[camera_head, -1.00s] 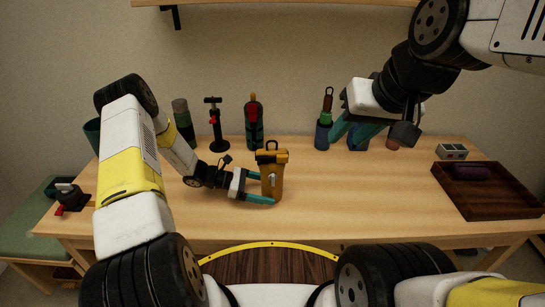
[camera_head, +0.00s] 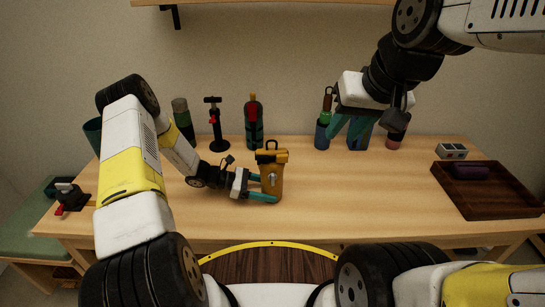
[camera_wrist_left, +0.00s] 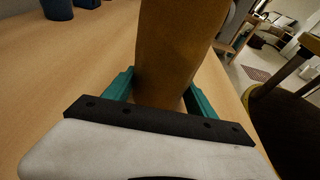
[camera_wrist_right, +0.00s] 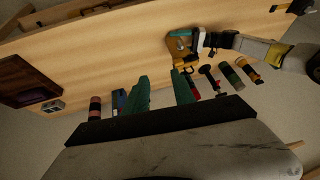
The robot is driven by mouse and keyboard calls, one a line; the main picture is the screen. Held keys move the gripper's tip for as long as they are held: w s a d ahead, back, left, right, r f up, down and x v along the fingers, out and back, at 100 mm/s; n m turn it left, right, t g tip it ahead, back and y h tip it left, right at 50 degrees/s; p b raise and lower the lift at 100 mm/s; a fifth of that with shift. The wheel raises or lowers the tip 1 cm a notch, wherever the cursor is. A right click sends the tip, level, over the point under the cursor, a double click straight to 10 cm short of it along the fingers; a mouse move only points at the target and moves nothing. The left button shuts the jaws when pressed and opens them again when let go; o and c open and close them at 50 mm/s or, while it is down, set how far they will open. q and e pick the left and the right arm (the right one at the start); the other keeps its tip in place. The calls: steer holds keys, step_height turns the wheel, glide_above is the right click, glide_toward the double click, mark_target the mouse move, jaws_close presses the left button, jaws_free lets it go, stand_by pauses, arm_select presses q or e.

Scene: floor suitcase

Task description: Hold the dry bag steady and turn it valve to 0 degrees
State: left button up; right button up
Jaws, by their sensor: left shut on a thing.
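The dry bag (camera_head: 271,180) is an orange-brown upright bag with a rolled yellow-and-black top and a dark loop. It stands on the table just right of my left gripper. A small grey valve (camera_head: 271,178) shows on its front. My left gripper (camera_head: 263,188) is shut on the lower part of the bag, with a teal finger on each side. The bag fills the middle of the left wrist view (camera_wrist_left: 175,50). My right gripper (camera_head: 348,128) is open and empty, raised above the back right of the table. In the right wrist view its teal fingers (camera_wrist_right: 161,93) are apart.
A dark wooden tray (camera_head: 500,205) with a purple case lies at the right. The table middle right of the bag is clear.

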steer(key=w+a+f+g+h, duration=0.1)
steer(key=w+a+f+g, duration=0.15)
steer(key=w, duration=0.25)
steer(key=w+a+f+g, duration=0.1)
steer(key=w+a+f, duration=0.15)
steer(key=w, duration=0.25)
steer(key=g+h, duration=0.1)
steer(key=g, duration=0.1)
glide_above(273, 174)
step_height(273, 174, down, 8)
step_height(273, 174, down, 12)
steer(key=shift+f, duration=0.1)
jaws_close()
